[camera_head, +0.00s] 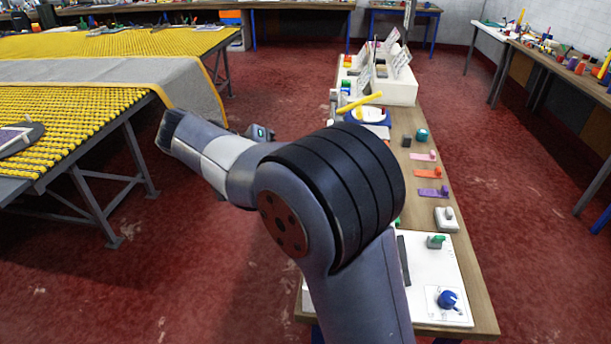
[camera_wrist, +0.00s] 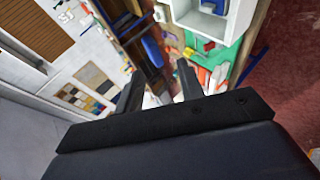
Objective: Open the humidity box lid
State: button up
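I cannot pick out a humidity box or its lid for certain in either view. In the head view, my arm covers the middle of the narrow bench and part of a white panel (camera_head: 425,262) at its near end. The panel carries a blue knob (camera_head: 448,299) and a green-topped part (camera_head: 436,241). My gripper shows in the wrist view (camera_wrist: 158,72), its two dark fingers apart with no held object visible between them. In the head view, the wrist end points left over the red floor, away from the bench, and its fingers are not clear.
The narrow wooden bench (camera_head: 470,262) holds coloured strips, a blue-and-white dish (camera_head: 368,115) and a white box (camera_head: 398,88) with cards. A table with a yellow-and-grey rug (camera_head: 150,75) stands left. Red floor (camera_head: 185,240) is free between them.

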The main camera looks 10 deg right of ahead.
jog(key=v, duration=0.3)
jog(key=shift+a+r, duration=0.2)
jog(key=shift+a, duration=0.05)
jog(key=p+x, duration=0.1)
jog(key=x, duration=0.9)
jog(key=shift+d, duration=0.3)
jog(key=shift+f, duration=0.1)
